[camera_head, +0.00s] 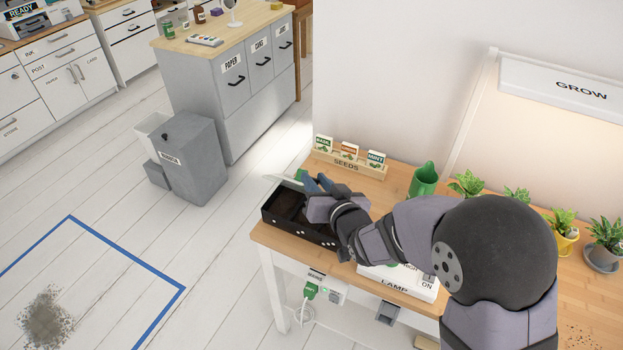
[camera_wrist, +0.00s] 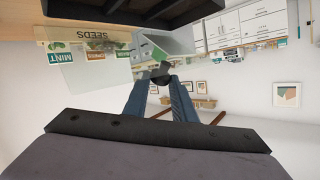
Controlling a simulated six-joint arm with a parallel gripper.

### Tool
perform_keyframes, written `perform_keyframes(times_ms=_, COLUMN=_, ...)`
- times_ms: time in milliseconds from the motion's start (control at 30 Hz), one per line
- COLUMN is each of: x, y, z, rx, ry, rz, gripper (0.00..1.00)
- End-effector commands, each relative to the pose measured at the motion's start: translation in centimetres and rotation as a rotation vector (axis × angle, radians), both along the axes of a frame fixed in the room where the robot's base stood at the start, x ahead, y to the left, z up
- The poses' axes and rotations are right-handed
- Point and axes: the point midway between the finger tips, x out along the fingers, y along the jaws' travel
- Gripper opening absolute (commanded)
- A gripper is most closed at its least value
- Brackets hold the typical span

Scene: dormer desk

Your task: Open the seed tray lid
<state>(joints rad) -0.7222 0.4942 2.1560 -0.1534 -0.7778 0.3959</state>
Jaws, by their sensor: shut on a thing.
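The seed tray (camera_head: 275,220) is a black box of dark soil at the near left corner of the wooden desk. Its clear, pale lid (camera_head: 284,181) shows as a thin slanted sheet above the tray, so the tray looks at least partly open. My gripper (camera_head: 311,182) is over the tray, its blue fingers at the lid. In the wrist view, which is upside down, my gripper (camera_wrist: 162,84) is shut on the lid's dark knob (camera_wrist: 162,71). The see-through lid (camera_wrist: 95,72) spreads behind it, and the tray (camera_wrist: 130,12) is at the top. My wrist hides part of the tray.
A wooden seeds rack (camera_head: 348,166) with several packets stands behind the tray. A green watering can (camera_head: 424,179) and several potted plants line the wall to the right. Open floor lies left of the desk.

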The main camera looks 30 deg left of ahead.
Motion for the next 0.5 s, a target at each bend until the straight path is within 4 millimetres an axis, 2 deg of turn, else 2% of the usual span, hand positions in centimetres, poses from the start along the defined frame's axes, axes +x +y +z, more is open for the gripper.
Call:
perform_keyframes(times_ms=33, x=0.8, y=-0.1, z=1.6, rx=0.009, ry=0.024, rz=-0.008, gripper=0.0)
perform_keyframes(times_ms=500, x=4.1, y=-0.1, z=2.9, rx=0.004, ry=0.314, rz=-0.006, gripper=0.0)
